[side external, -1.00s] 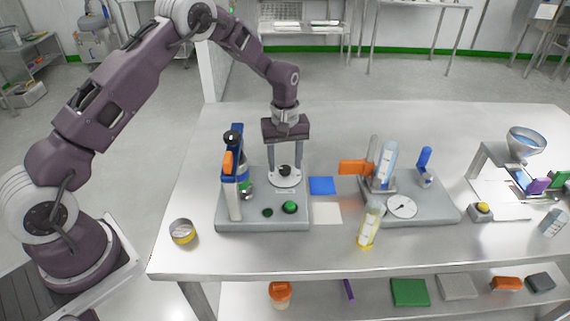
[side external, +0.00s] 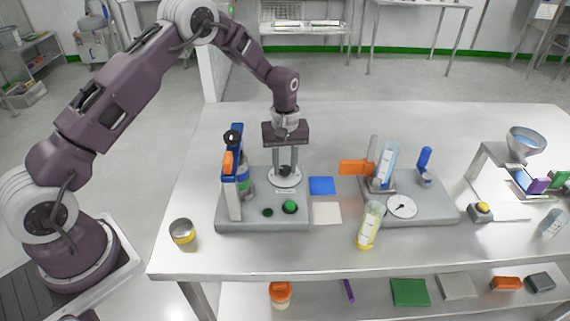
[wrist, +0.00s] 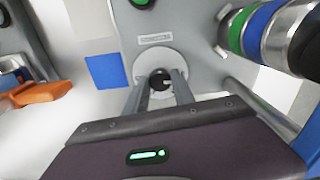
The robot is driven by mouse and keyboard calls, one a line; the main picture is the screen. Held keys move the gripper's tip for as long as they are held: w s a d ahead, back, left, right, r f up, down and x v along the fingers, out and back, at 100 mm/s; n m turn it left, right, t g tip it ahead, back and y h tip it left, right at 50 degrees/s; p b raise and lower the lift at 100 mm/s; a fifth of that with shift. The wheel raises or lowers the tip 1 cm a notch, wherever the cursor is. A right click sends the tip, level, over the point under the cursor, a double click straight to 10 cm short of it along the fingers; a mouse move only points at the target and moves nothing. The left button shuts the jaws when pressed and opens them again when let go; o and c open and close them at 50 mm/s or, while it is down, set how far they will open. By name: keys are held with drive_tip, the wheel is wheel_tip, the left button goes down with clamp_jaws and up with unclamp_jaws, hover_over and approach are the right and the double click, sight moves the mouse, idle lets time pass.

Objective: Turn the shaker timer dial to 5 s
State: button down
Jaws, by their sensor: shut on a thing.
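The dial is a black knob (side external: 285,170) on a white disc (side external: 286,181), on the grey base (side external: 262,224) of the left-hand device. In the wrist view the knob (wrist: 158,76) sits between my fingertips, on the white disc (wrist: 147,60). My gripper (side external: 285,174) points straight down and is shut on the knob, one finger on each side. The fingers (wrist: 160,84) hide part of the disc. A small label (wrist: 155,38) lies beside the disc; its print and the dial's setting are too small to read.
A blue upright (side external: 236,150) with an orange part and a banded bottle (side external: 244,178) stands left of my gripper. A green button (side external: 290,207) is in front. A blue pad (side external: 322,186) lies to the right. Another device has a white pointer dial (side external: 402,207).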

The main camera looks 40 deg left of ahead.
sight(284, 168)
drive_tip(key=m, duration=0.5)
drive_tip(key=shift+m, duration=0.4)
drive_tip(key=m, duration=0.5)
drive_tip(key=shift+m, duration=0.3)
drive_tip(key=c, duration=1.1)
unclamp_jaws()
drive_tip(key=shift+o, duration=0.2)
wheel_tip(284, 168, up, 7)
drive_tip(key=shift+r, duration=0.1)
drive_tip(key=shift+r, duration=0.1)
